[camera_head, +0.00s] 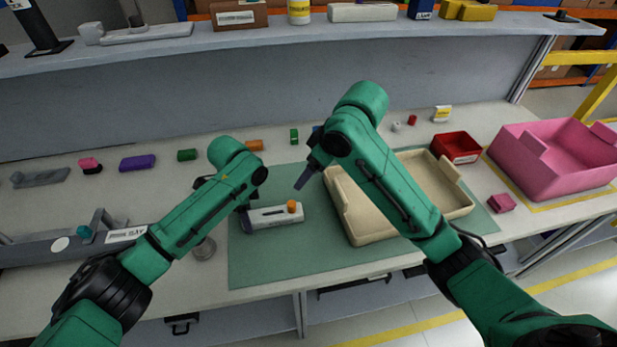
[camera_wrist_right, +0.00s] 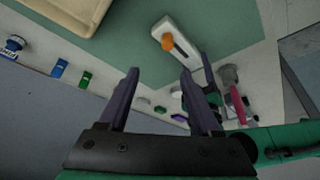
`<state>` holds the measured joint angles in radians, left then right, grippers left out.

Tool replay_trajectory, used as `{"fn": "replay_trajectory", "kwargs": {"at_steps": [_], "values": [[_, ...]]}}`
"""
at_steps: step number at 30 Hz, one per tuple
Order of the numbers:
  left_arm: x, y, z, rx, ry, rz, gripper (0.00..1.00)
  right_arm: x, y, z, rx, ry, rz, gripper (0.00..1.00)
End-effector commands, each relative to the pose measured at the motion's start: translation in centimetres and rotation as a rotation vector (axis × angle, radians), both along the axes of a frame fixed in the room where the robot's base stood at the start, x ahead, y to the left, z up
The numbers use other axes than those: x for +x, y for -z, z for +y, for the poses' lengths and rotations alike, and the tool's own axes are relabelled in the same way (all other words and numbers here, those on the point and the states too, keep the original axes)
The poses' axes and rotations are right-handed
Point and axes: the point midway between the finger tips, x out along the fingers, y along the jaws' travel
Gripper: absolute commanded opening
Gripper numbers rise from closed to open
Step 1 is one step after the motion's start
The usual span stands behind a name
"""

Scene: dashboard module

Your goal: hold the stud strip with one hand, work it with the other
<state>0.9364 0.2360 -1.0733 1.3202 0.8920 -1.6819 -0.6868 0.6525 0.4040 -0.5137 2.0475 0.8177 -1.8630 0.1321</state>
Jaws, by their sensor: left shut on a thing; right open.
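The stud strip (camera_head: 268,217) is a short white bar with a dark slot or marking. It lies on the green mat (camera_head: 250,270), left of the beige tray. An orange stud (camera_head: 291,206) stands up near its right end; it also shows in the right wrist view (camera_wrist_right: 168,42). My left gripper (camera_head: 247,208) is shut on the left end of the strip; its fingertips are partly hidden. My right gripper (camera_head: 303,180) is open and empty, above the mat and just beyond the orange stud. In the right wrist view its two purple fingers (camera_wrist_right: 160,72) are apart.
The beige tray (camera_head: 345,212) stands right of the strip, partly under my right arm. A red bin (camera_head: 457,147) and a pink crate (camera_head: 550,155) stand further right. Several small coloured parts line the back, including a purple one (camera_head: 138,162). The mat's front is clear.

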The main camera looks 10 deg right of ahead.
Motion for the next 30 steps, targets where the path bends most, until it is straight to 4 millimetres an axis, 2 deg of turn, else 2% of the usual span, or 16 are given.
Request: {"fn": "replay_trajectory", "kwargs": {"at_steps": [2,5,8,15,19,24,30], "values": [[-0.1,0.2,0.1,0.002,-0.001,0.004,0.00,-1.1,0.2,0.7,-0.037,-0.039,0.020,0.65],[-0.1,0.2,0.1,0.002,-0.001,0.004,0.00,-1.2,1.0,1.0,-0.049,-0.050,0.030,0.65],[-0.1,0.2,0.1,0.002,-0.001,0.003,0.00,-0.8,2.6,1.4,-0.049,-0.050,0.033,0.65],[-0.1,0.1,0.0,0.001,0.000,0.003,0.00,0.9,8.0,2.9,-0.046,-0.046,0.032,0.65],[-0.1,0.1,0.0,0.001,0.000,0.003,0.00,1.5,10.2,3.6,-0.045,-0.045,0.030,0.65],[-0.1,0.1,0.0,0.001,0.000,0.002,0.00,1.9,11.3,3.9,-0.045,-0.046,0.027,0.65],[-0.1,0.1,0.0,0.000,0.000,0.002,0.00,1.9,11.4,3.9,-0.046,-0.045,0.027,0.65]]}}
